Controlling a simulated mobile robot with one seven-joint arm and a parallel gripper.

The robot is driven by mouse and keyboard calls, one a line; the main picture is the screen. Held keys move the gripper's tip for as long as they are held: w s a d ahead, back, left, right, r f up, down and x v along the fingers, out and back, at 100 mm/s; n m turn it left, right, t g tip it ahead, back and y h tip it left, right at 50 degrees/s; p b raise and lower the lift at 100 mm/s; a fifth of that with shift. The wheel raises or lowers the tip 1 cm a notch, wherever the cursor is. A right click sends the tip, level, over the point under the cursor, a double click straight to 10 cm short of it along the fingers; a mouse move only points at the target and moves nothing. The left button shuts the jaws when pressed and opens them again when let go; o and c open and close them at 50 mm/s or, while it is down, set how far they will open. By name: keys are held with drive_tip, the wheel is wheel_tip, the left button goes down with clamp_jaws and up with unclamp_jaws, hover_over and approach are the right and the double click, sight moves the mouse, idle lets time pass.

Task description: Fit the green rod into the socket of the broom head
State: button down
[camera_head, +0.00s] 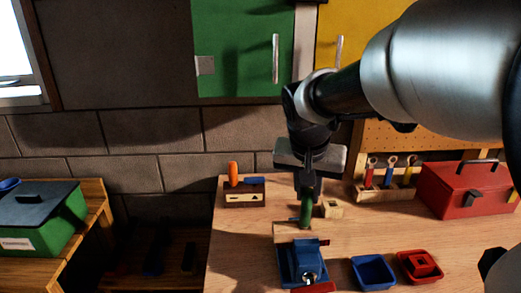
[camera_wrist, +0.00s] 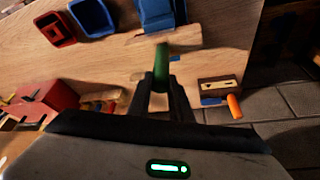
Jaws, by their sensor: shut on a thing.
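My gripper (camera_head: 307,192) is shut on the green rod (camera_head: 306,212), which points down from the fingers. In the wrist view the rod (camera_wrist: 162,62) stands out between the fingertips (camera_wrist: 162,85). A pale wooden bar (camera_head: 285,229), which looks like the broom head, lies against the blue vise (camera_head: 290,262) on the bench. In the wrist view the bar (camera_wrist: 188,38) sits just beyond the rod's free end, and the rod overlaps its edge. I cannot tell whether they touch. The socket is not clearly visible; the rod may hide it.
A small wooden block (camera_head: 332,210) stands close right of the rod. Blue (camera_head: 373,271) and red (camera_head: 418,265) bins sit right of the vise. A tool rack (camera_head: 385,190) and red toolbox (camera_head: 468,190) are behind. A block with an orange handle (camera_head: 244,197) stands left.

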drive_tip(key=shift+f, duration=0.2)
drive_tip(key=c, duration=1.5)
unclamp_jaws()
drive_tip(key=shift+c, duration=0.2)
drive_tip(key=p+v, duration=0.2)
drive_tip(key=v, duration=1.5)
drive_tip(key=shift+r, duration=0.2)
drive_tip(key=s+d+f+n+y+p, duration=0.1)
drive_tip(key=s+f+n+p, duration=0.1)
drive_tip(key=s+p, duration=0.2)
drive_tip(key=s+d+f+n+t+p, duration=0.1)
drive_tip(key=s+n+p, duration=0.1)
drive_tip(key=s+p, duration=0.3)
drive_tip(key=s, duration=0.3)
drive_tip(key=shift+d+f+y, duration=0.3)
drive_tip(key=shift+f+y, duration=0.1)
